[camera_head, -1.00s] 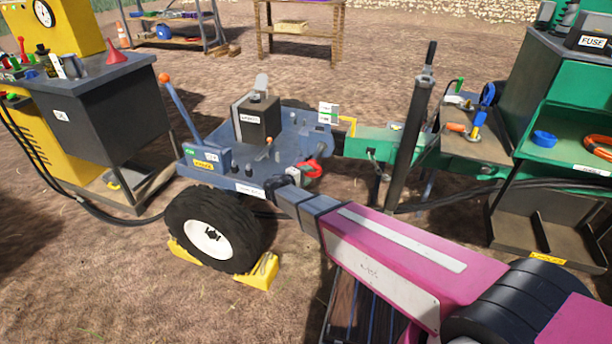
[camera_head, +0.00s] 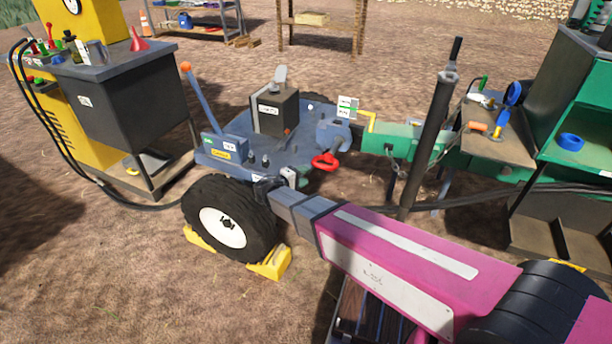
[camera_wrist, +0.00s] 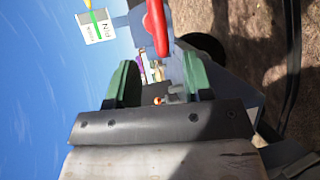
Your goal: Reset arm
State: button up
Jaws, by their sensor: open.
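My gripper shows in the wrist view (camera_wrist: 159,82) with its two green fingers apart and nothing seen between them. In the head view my pink and grey arm reaches from the lower right towards the front edge of the blue wheeled cart (camera_head: 290,145). The arm's end is by the cart's black tyre, and my fingers cannot be made out there. A red handle (camera_head: 325,161) is on the cart's right side. A red part also shows above the fingers in the wrist view (camera_wrist: 156,25).
The cart's wheel (camera_head: 228,222) sits between yellow chocks (camera_head: 270,264). A dark upright post (camera_head: 430,140) and green hitch (camera_head: 400,138) stand right of the cart. A yellow and grey station (camera_head: 125,100) with hoses is left, a green bench (camera_head: 580,130) right. Bare ground is open at lower left.

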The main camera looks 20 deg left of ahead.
jog(key=shift+d, duration=0.1)
dwell(0.3)
jog(key=w+d+f+m+g, duration=0.1)
jog(key=w+d+m+g, duration=0.15)
jog(key=d, duration=0.65)
jog(key=w+d+m+g+h, duration=0.1)
jog(key=d+g, duration=0.2)
jog(key=d, duration=0.5)
jog(key=w+d+f+m+g, duration=0.1)
jog(key=w+d+m+g, duration=0.15)
jog(key=d, duration=0.65)
jog(key=s+d+r+m+g+y, duration=0.1)
jog(key=s+d+m+g+y, duration=0.2)
jog(key=d, duration=0.9)
jog(key=s+d+r+m+g+y, duration=0.1)
jog(key=s+d+m+g+y, duration=0.2)
jog(key=d, duration=0.9)
jog(key=shift+s+d+r+m+y, duration=0.2)
jog(key=shift+s+m+y, duration=0.5)
jog(key=shift+s+y, duration=0.3)
jog(key=shift+w, duration=0.1)
